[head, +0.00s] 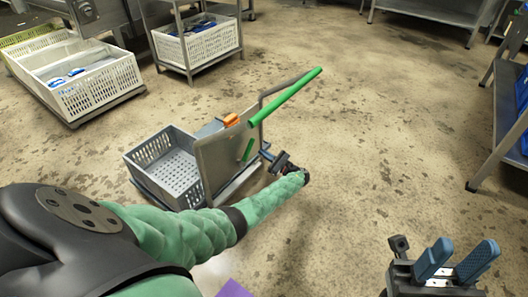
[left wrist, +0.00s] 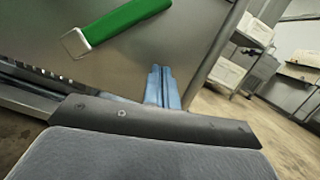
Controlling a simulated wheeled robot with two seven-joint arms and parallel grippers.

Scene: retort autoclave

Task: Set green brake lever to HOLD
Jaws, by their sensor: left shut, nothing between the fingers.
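The green brake lever (head: 247,150) is on the grey upright panel (head: 218,160) of a low cart. In the left wrist view the lever (left wrist: 125,22) runs slanted across the panel at the top, with a pale metal end at its lower left. My left gripper (head: 266,155) is at the right side of the panel, near the lever. Its blue fingers (left wrist: 162,88) are together, empty, below and apart from the lever. No HOLD marking can be read. My right gripper (head: 455,265) is open and empty at the lower right, far from the cart.
A green push-bar grip (head: 285,97) rises above the panel, with an orange part (head: 231,120) on the panel's top edge. The cart bears a grey crate (head: 165,165). White crates (head: 95,88) stand at the back left. Open floor lies right of the cart.

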